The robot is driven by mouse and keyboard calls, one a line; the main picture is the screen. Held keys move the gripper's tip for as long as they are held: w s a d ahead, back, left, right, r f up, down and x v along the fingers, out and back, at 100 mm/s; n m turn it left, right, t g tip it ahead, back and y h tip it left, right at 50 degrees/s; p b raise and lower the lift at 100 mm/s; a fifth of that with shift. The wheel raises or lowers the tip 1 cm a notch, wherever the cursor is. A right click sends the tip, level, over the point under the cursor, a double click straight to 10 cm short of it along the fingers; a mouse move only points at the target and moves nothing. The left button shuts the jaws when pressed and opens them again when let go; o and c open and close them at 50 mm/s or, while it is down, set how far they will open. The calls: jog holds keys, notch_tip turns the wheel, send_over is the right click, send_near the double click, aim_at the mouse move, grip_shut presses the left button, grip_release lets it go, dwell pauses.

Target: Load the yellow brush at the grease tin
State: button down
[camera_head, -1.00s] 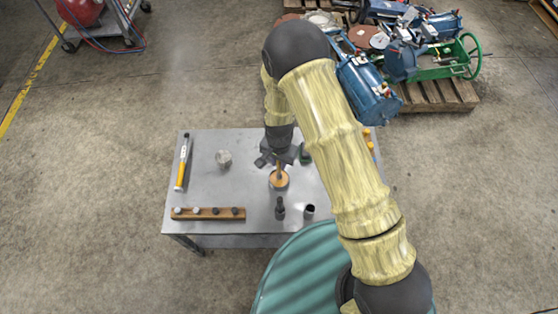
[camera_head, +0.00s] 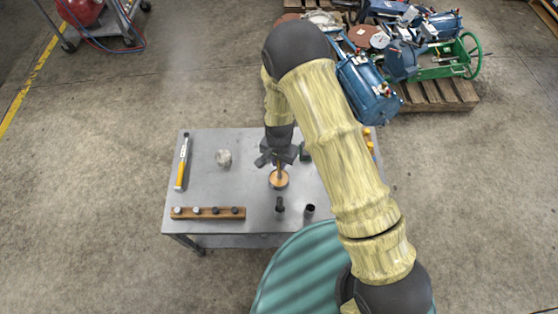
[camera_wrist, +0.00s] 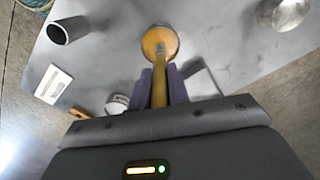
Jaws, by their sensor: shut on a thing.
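My gripper (camera_head: 279,162) is shut on the yellow brush (camera_wrist: 159,88), whose handle runs between the two purplish fingers in the wrist view. The grease tin (camera_head: 279,183) is a small round tin with orange-brown contents, standing on the grey table below my gripper. In the wrist view the brush's far end overlaps the tin (camera_wrist: 153,36). The brush points down at the tin's contents; I cannot tell how deep its tip sits or whether it carries grease.
The table's left middle is clear.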

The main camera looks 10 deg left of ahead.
jog(key=shift+f, duration=0.45)
dwell(1.5)
jog(key=shift+r, duration=0.1)
jog(key=shift+r+p, duration=2.75)
jog(key=shift+r, duration=0.8)
